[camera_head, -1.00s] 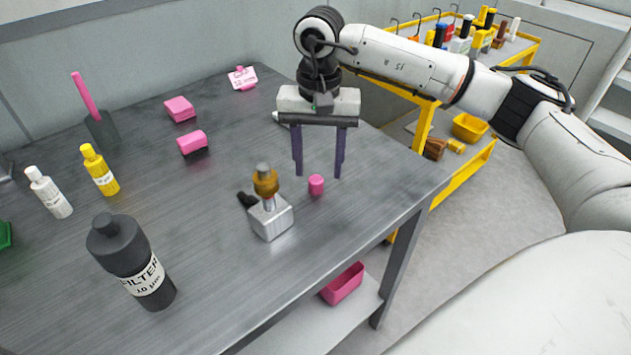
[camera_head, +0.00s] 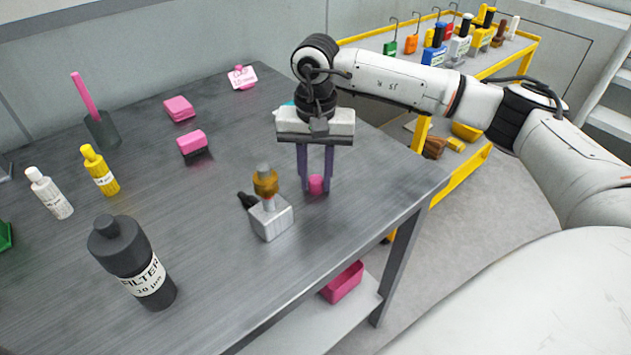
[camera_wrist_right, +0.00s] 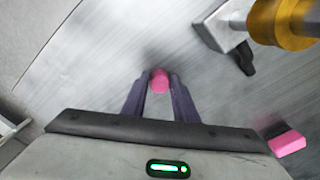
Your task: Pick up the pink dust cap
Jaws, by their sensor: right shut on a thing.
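The pink dust cap (camera_head: 316,184) is a small pink cylinder at the right part of the grey metal table. My right gripper (camera_head: 316,187) reaches down from above with its purple fingers on either side of the cap, shut on it. In the right wrist view the cap (camera_wrist_right: 159,80) sits between the two fingertips (camera_wrist_right: 159,82). The cap is at table height; I cannot tell whether it touches the table. My left gripper is not in view.
A metal block with a brass fitting (camera_head: 266,184) stands just left of the cap. A black filter bottle (camera_head: 130,258), white and yellow bottles, and pink blocks (camera_head: 180,108) stand on the table (camera_head: 220,265). A yellow cart (camera_head: 424,137) is behind right.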

